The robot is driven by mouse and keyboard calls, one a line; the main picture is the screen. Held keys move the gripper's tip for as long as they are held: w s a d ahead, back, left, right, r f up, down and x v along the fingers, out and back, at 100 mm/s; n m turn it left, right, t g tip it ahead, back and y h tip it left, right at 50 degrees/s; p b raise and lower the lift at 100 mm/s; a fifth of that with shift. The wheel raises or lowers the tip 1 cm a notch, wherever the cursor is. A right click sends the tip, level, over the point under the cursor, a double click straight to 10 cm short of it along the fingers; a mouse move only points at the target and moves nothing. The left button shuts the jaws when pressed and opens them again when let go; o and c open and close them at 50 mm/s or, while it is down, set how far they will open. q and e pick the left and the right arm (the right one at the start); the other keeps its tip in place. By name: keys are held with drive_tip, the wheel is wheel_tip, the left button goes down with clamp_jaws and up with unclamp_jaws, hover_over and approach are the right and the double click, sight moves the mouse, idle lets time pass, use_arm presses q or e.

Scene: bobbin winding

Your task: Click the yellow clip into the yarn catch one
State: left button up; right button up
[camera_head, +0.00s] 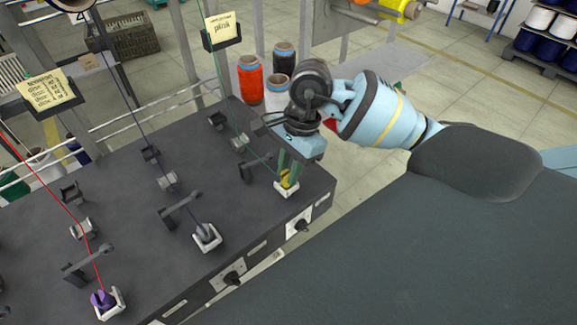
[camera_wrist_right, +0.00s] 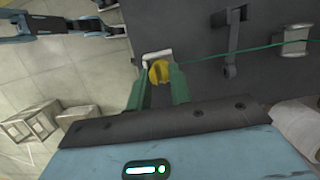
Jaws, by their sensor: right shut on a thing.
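The yellow clip (camera_head: 288,178) is between the fingers of my right gripper (camera_head: 289,172), at the front right corner of the dark machine top. It also shows in the right wrist view (camera_wrist_right: 159,72), where my right gripper (camera_wrist_right: 158,80) is shut on it with one green finger on each side. A white yarn catch (camera_head: 285,190) lies directly under the clip, and its rim (camera_wrist_right: 152,57) shows just past the clip in the wrist view. I cannot tell whether the clip is seated in it. A green yarn (camera_wrist_right: 250,49) runs to the clip. My left gripper is not seen.
A second white catch (camera_head: 207,237) holds a dark grey clip, and a third (camera_head: 110,304) a purple clip with red yarn. A dark lever (camera_head: 256,167) stands close left of my right gripper. Orange, dark and white spools (camera_head: 250,80) stand behind the machine.

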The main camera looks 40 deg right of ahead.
drive_tip(key=o, duration=1)
drive_tip(key=v, duration=0.8)
drive_tip(key=shift+f, duration=0.1)
